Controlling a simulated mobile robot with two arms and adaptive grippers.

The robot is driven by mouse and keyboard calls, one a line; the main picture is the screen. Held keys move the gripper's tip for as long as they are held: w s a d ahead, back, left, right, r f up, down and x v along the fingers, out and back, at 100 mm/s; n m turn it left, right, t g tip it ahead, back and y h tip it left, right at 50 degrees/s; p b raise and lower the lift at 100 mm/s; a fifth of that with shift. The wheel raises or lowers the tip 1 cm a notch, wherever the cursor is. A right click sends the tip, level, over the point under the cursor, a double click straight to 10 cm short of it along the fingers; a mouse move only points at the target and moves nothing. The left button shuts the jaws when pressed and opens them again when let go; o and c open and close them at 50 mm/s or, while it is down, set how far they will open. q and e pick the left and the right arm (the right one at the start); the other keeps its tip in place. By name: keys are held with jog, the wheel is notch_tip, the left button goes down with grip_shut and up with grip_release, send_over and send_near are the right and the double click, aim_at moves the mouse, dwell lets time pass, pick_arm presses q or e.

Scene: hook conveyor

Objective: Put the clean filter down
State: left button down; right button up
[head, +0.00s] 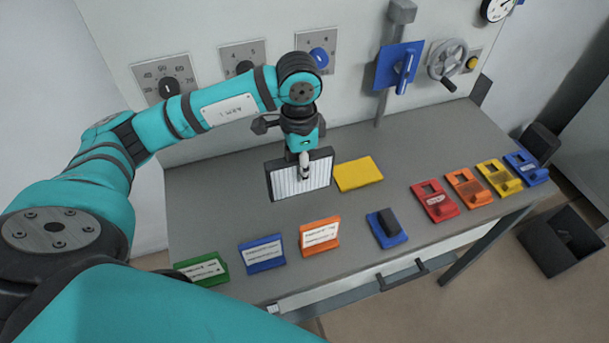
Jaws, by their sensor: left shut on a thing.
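The clean filter (286,180) is a white pleated panel in a dark frame. It stands upright, facing me, at the middle of the grey table (225,205). My left gripper (304,172) points down and is shut on the filter's upper right part. The filter's lower edge is at or just above the table top; I cannot tell whether it touches. My right gripper does not show.
A yellow plate (358,174) lies just right of the filter. Green (202,270), blue (262,253) and orange (320,235) label stands line the front. A blue block with a dark top (386,228) and several coloured holders (435,201) stand to the right.

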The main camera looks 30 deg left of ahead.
pick_arm(q)
jog(key=shift+f, duration=0.3)
notch_tip(320, 180, down, 3)
jog(key=shift+f+p, duration=0.1)
jog(key=shift+p, duration=0.25)
jog(key=shift+f, duration=0.2)
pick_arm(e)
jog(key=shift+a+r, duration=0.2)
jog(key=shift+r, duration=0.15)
pick_arm(q)
jog(key=shift+f+b, duration=0.2)
jog(key=shift+b, duration=0.15)
jog(key=c, duration=1.1)
grip_release()
jog(key=shift+r, duration=0.1)
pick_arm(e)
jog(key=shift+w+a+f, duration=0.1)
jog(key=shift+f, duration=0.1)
